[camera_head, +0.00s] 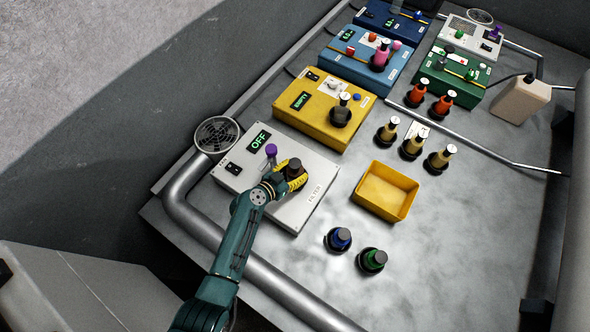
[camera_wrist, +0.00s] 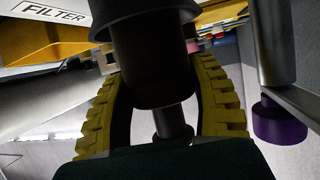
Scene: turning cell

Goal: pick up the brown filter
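The brown filter (camera_head: 295,168) is a dark, short cylinder over the right part of the pale box (camera_head: 317,207) marked FILTER. My gripper (camera_head: 291,178) is at it, with yellow fingers around its side. In the wrist view the filter (camera_wrist: 155,65) stands between the two yellow fingers (camera_wrist: 157,85), which lie against its sides with no clear gap. A wider dark ring (camera_wrist: 140,18) shows at its far end. I cannot tell whether it is seated or lifted. The box display reads OFF.
A purple-topped post (camera_head: 270,150) stands on the pale box close to my gripper; purple shows in the wrist view (camera_wrist: 280,122). A yellow box (camera_head: 330,107) is behind. A yellow tray (camera_head: 385,191) and blue (camera_head: 339,238) and green (camera_head: 373,259) parts are to the right.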

